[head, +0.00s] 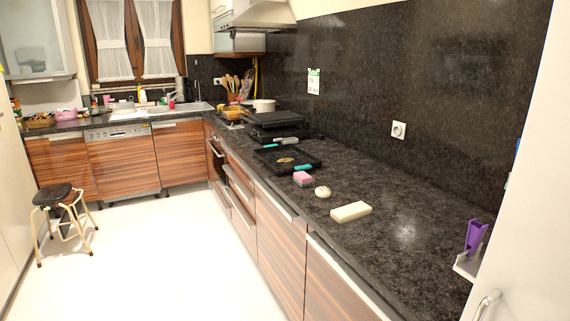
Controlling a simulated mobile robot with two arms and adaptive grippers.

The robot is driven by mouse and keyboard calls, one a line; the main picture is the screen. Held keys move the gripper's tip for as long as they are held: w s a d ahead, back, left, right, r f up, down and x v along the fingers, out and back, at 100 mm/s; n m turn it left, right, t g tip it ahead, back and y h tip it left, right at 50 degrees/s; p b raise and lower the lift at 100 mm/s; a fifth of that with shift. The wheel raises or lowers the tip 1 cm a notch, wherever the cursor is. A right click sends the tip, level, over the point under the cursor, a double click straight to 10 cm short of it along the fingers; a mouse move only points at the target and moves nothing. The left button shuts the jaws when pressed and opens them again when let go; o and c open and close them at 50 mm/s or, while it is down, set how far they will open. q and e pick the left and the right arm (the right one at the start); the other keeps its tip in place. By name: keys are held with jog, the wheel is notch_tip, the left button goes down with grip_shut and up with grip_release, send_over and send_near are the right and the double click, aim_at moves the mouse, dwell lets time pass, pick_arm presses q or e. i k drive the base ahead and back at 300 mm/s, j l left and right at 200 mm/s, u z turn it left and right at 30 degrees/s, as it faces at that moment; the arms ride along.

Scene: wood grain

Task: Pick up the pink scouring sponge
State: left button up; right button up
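The pink scouring sponge (303,178) lies on the dark stone counter (400,265), near its front edge. It is a small pink block with a paler lower part. It sits just in front of a black tray and left of a small round cream-coloured item. Neither of my grippers shows in the head view.
A round cream item (323,192) and a cream block (351,211) lie near the sponge. A black tray (262,158) and a black grill (273,123) stand behind it. A stool (54,195) stands at the left. The white floor (150,265) before the cabinets is clear.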

aim_at(302, 178)
jog(key=z, duration=0.3)
jog(key=i+j+z, duration=0.2)
jog(key=z, duration=0.2)
jog(key=i+j+z, duration=0.1)
jog(key=j+z, duration=0.15)
jog(key=z, duration=0.15)
jog(key=i+j+z, duration=0.1)
jog(key=j+z, duration=0.3)
jog(key=i+l, duration=0.05)
jog(key=l, duration=0.05)
